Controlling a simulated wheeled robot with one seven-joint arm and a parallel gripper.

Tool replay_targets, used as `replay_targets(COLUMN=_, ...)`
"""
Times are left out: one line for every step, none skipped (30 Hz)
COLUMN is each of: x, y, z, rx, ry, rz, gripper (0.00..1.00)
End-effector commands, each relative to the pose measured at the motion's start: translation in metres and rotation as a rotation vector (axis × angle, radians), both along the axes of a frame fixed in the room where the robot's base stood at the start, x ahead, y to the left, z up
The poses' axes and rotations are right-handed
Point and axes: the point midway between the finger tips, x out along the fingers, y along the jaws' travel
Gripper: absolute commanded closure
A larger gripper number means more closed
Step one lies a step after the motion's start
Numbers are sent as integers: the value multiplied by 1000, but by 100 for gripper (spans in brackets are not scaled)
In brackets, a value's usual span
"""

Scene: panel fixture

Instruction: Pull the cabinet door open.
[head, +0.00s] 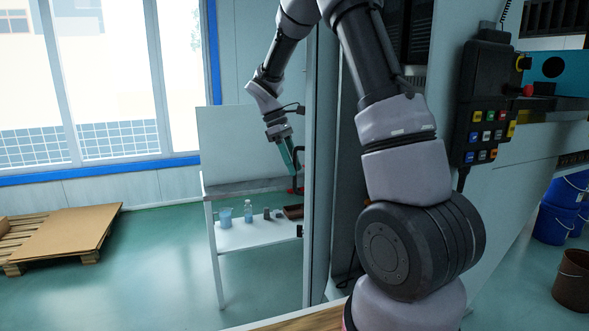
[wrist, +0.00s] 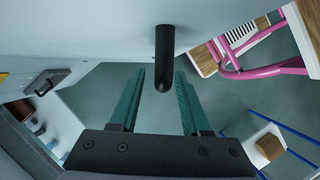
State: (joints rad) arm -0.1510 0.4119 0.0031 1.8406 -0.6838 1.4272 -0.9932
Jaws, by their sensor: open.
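The cabinet door (head: 317,225) shows almost edge-on in the head view, a tall pale panel right of my gripper. Its dark bar handle (head: 300,165) sticks out on the left side. In the wrist view the pale door face (wrist: 90,25) fills the top, and the black handle (wrist: 165,55) juts down from it. My gripper (head: 291,163), with green fingers, is open. In the wrist view the handle's end lies between the two fingertips (wrist: 160,76), with a gap on each side. I cannot tell whether the door is ajar.
A table (head: 212,240) left of the door holds a blue cup (head: 225,216), a bottle (head: 249,211) and other small items on its shelf. A button pendant (head: 488,100) hangs at the right. A pallet (head: 60,235) lies far left. Green floor between is clear.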

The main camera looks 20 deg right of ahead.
Motion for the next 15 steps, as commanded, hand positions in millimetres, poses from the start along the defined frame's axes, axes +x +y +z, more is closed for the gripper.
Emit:
replay_targets(x=3, y=3, z=9, rx=0, ry=-6, rz=1, gripper=53)
replay_targets(x=5, y=5, z=15, rx=0, ry=-6, rz=1, gripper=53)
replay_targets(x=7, y=8, z=22, rx=1, ry=-5, rz=2, gripper=53)
replay_targets(x=9, y=10, z=28, rx=1, ry=-6, rz=1, gripper=53)
replay_targets(x=10, y=12, z=34, rx=1, ry=-6, rz=1, gripper=53)
replay_targets(x=12, y=14, z=42, rx=1, ry=-6, rz=2, gripper=53)
replay_targets(x=14, y=16, z=48, rx=1, ry=-5, rz=2, gripper=53)
replay_targets(x=15, y=18, z=53, rx=1, ry=-6, rz=2, gripper=53)
replay_targets(x=17, y=20, z=59, rx=1, ry=-5, rz=1, gripper=53)
replay_targets(x=18, y=21, z=64, rx=1, ry=-5, rz=1, gripper=53)
replay_targets(x=19, y=22, z=68, rx=1, ry=-5, rz=0, gripper=53)
replay_targets(x=20, y=24, z=73, rx=1, ry=-4, rz=1, gripper=53)
replay_targets(x=21, y=25, z=76, rx=1, ry=-3, rz=1, gripper=53)
replay_targets(x=22, y=26, z=79, rx=1, ry=-3, rz=1, gripper=53)
replay_targets(x=22, y=27, z=82, rx=1, ry=-2, rz=-1, gripper=53)
